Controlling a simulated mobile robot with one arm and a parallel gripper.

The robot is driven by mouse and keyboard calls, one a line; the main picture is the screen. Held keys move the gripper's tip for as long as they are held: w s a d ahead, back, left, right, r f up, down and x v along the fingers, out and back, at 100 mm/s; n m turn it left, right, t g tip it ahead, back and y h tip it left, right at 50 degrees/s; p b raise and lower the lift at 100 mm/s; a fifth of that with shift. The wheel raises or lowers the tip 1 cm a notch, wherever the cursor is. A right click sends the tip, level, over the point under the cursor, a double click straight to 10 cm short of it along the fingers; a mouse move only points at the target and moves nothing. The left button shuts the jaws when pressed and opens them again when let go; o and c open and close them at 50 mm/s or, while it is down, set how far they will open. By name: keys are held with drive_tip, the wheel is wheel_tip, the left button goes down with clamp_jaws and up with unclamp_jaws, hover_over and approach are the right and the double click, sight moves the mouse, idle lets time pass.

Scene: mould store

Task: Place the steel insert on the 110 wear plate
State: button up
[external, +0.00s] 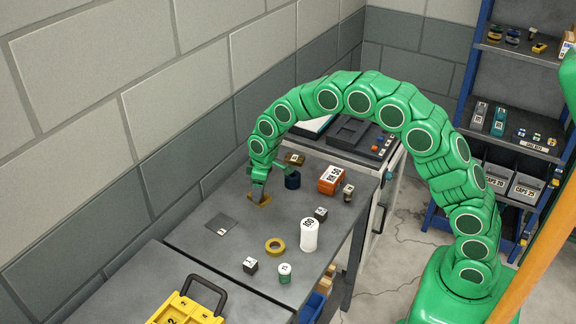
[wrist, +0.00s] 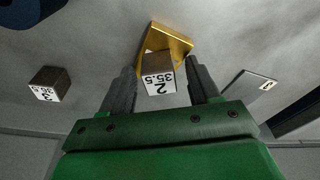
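My gripper (wrist: 162,78) points down at the grey table, its fingers apart on either side of a steel block marked "2 35.5" (wrist: 158,85), with a gap on both sides. The block appears to stand on a brass-coloured plate (wrist: 178,40). In the external view, my gripper (external: 259,189) is over this brass plate (external: 265,201), and the block is hard to make out. A flat grey plate (external: 219,226) with a small label lies nearer the camera; it also shows in the wrist view (wrist: 243,86). I cannot read a 110 on either plate.
Another steel block marked "3 35.5" (wrist: 48,84) stands apart. A yellow case (external: 190,309) is nearest.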

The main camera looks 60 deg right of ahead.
idle(0.3)
wheel_tip(320, 180, up, 12)
drive_tip(key=s, duration=0.2)
drive_tip(key=s+r+m+g, duration=0.1)
drive_tip(key=s+r, duration=0.3)
drive_tip(key=s, duration=0.8)
drive_tip(key=s+r+m+g, duration=0.1)
drive_tip(key=s+r, duration=0.3)
drive_tip(key=s, duration=0.9)
drive_tip(key=s+d+f+m+g, duration=0.1)
drive_tip(key=s+m, duration=0.1)
drive_tip(key=s, duration=2.4)
drive_tip(key=shift+f+h, duration=0.2)
drive_tip(key=shift+h, duration=0.1)
